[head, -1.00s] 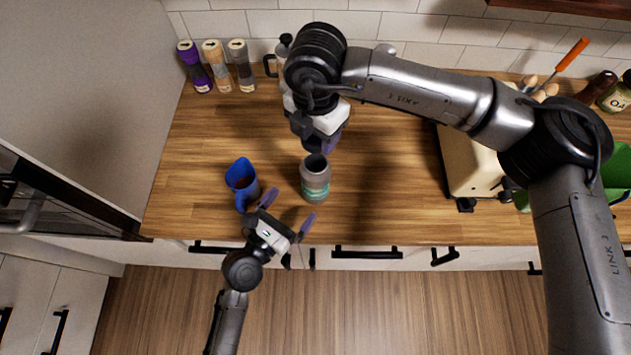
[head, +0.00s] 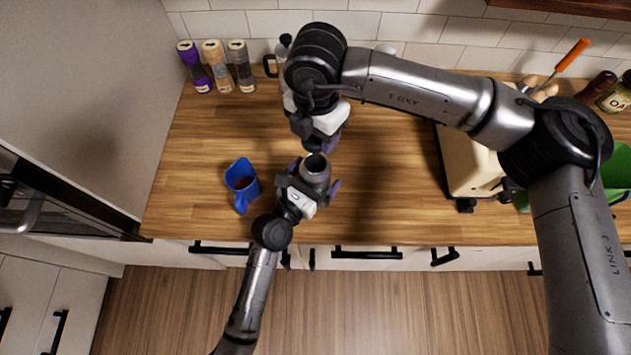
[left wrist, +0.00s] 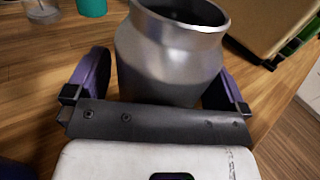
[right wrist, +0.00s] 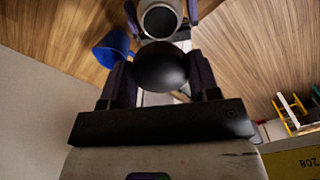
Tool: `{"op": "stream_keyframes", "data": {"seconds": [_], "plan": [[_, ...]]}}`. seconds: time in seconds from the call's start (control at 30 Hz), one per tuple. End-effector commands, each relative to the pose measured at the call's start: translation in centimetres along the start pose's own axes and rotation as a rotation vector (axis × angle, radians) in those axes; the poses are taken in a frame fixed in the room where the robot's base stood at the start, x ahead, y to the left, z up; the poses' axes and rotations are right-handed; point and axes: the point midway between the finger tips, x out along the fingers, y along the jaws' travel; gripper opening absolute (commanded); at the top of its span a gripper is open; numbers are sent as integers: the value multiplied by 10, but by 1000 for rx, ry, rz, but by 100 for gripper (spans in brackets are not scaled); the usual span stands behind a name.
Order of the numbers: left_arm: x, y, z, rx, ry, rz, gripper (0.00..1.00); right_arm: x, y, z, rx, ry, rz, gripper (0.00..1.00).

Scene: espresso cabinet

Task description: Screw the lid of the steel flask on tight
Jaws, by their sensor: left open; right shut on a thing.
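The steel flask (head: 316,170) stands upright and open-topped on the wooden counter; in the left wrist view its bare metal body (left wrist: 170,60) fills the middle. My left gripper (head: 315,183) is open, with one purple finger on each side of the flask. My right gripper (head: 324,142) is just behind and above the flask. It is shut on the dark round lid (right wrist: 162,68), which shows between its fingers in the right wrist view. The flask's open mouth (right wrist: 159,20) is apart from the lid there.
A blue pitcher (head: 241,184) stands left of the flask. Several jars (head: 216,66) and a dark-lidded glass pot stand at the back. A cream appliance (head: 468,165) is to the right. The counter between flask and appliance is clear.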

Motion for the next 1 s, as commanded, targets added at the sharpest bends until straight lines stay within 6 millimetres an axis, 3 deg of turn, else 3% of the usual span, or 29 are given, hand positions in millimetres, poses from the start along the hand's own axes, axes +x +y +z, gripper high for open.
{"op": "stream_keyframes", "data": {"seconds": [0.17, 0.83, 1.0], "plan": [[0, 0, 0, 0, 0, 0, 99, 0, 0, 0, 0, 0, 0, 33], [0, 0, 0, 0, 0, 0, 35, 0, 0, 0, 0, 0, 0, 33], [0, 0, 0, 0, 0, 0, 32, 2, 0, 0, 0, 0, -1, 33]]}}
